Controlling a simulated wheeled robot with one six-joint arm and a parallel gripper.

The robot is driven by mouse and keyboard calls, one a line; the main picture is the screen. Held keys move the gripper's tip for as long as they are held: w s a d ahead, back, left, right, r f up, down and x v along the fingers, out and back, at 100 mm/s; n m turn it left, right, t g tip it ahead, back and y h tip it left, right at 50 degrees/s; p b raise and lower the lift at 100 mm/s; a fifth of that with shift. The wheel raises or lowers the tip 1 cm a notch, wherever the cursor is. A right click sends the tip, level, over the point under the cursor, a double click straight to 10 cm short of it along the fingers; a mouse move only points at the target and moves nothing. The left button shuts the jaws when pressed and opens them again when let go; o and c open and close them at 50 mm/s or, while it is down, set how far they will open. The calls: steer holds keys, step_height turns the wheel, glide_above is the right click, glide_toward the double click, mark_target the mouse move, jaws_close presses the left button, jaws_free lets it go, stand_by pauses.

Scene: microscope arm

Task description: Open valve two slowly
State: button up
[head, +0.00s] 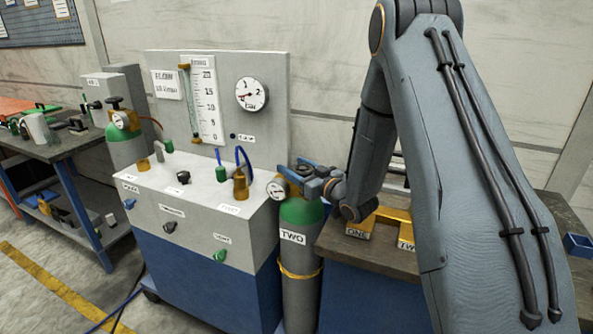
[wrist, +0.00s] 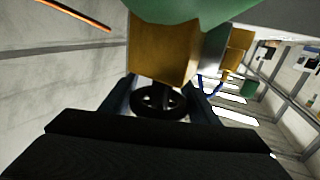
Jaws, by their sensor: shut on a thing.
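The cylinder labelled TWO (head: 293,237) stands upright at the right end of the panel cabinet, with a green shoulder and a round gauge (head: 277,190) at its top. My gripper (head: 304,174) reaches in from the right at the cylinder's top and largely hides the valve in the head view. In the wrist view, the black handwheel (wrist: 160,104) of valve two sits between my fingers, and my gripper (wrist: 160,100) is shut on it. The brass valve body (wrist: 160,50) and the green shoulder (wrist: 195,8) show beyond it. How far the wheel is turned cannot be told.
The cabinet (head: 200,200) with knobs, a flow tube (head: 203,100) and a dial gauge (head: 251,94) stands just left. Another green-topped cylinder (head: 125,148) is at its far end. A wooden bench (head: 345,245) with a yellow rack labelled ONE and TWO (head: 380,222) lies under my arm.

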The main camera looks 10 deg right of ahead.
steer(key=shift+a+n+g+y, duration=0.1)
steer(key=shift+n+g+y, duration=0.2)
steer(key=shift+n+y, duration=0.15)
steer(key=o, duration=1.1)
step_height(320, 180, up, 10)
steer(key=shift+r+b, duration=0.1)
steer(key=shift+b, duration=0.95)
